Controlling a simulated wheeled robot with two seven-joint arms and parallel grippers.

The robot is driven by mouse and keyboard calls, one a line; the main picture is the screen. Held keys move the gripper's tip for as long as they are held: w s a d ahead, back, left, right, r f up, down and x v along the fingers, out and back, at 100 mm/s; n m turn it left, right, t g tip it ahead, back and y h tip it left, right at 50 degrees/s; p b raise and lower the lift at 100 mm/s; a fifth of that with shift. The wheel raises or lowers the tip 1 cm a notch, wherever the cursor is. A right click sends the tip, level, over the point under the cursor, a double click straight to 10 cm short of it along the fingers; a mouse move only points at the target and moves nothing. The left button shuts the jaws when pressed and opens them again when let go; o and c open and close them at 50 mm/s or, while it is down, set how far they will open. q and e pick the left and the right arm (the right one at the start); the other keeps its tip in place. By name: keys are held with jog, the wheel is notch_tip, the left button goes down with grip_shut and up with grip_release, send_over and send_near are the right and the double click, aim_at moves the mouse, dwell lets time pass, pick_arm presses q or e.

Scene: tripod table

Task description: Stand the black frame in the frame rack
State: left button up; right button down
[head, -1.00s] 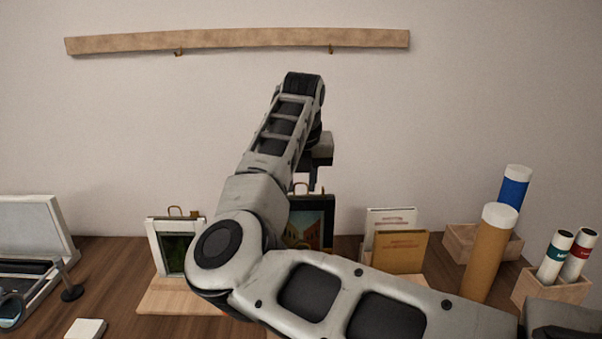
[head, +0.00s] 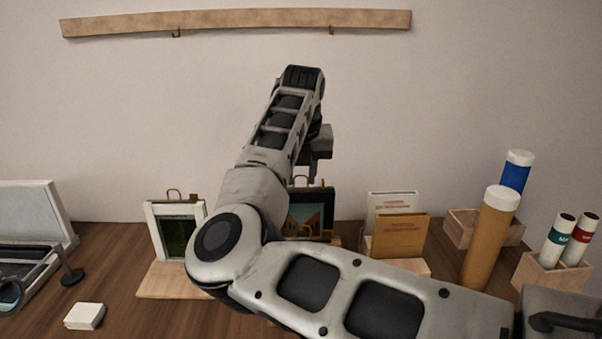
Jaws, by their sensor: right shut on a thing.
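The black frame (head: 326,206) with a small picture in it is upright behind my right arm, its left part hidden. My right gripper (head: 314,181) points down at its top edge and is shut on it. The frame rack (head: 165,281) is a light wooden base on the table, partly covered by my arm. A white frame (head: 152,230) stands at its left. The black frame's lower edge is close to the wood, but I cannot tell whether it is seated. My left gripper is not in view.
A wooden holder (head: 415,266) with booklets stands right of the black frame. Farther right are a tall brown tube (head: 487,240) and wooden boxes with tubes. An open case (head: 40,235) and a small white block (head: 85,316) are at left. A wooden rail (head: 240,18) hangs on the wall.

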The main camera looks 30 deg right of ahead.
aim_at(301, 191)
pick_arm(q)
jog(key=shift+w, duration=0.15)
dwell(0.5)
pick_arm(e)
jog(key=shift+f+b, duration=1.95)
jog(key=shift+f, duration=0.25)
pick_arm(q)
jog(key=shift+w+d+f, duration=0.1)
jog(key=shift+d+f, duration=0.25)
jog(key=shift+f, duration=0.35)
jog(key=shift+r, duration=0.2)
pick_arm(e)
jog(key=c, duration=1)
grip_release()
jog(key=shift+s, duration=0.1)
